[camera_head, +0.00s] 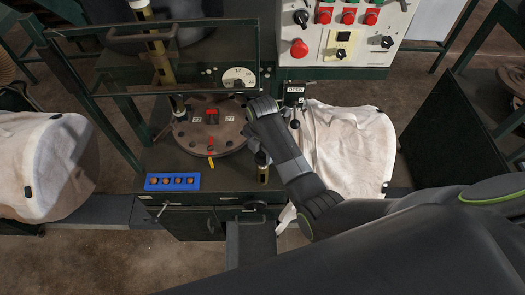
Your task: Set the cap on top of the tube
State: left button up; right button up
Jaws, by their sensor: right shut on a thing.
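My right arm comes in from the lower right, and its gripper (262,157) points down at the front right of the dark machine table. The gripper is shut on a small dark thing that seems to be the cap; the gripper and wrist hide most of it. I cannot tell whether the cap touches the tube's top. My left gripper is not in view.
A round bolted flange (210,132) with a red block and a yellow-red pointer lies left of the gripper. A blue tray (172,182) is at the table's front left. A control panel (342,32) stands behind; white bags (345,145) hang at right and left.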

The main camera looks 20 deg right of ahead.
dwell(0.4)
jog(key=o, duration=1)
jog(key=shift+o, duration=0.2)
jog(key=shift+r, duration=0.1)
jog(key=shift+r, duration=3.4)
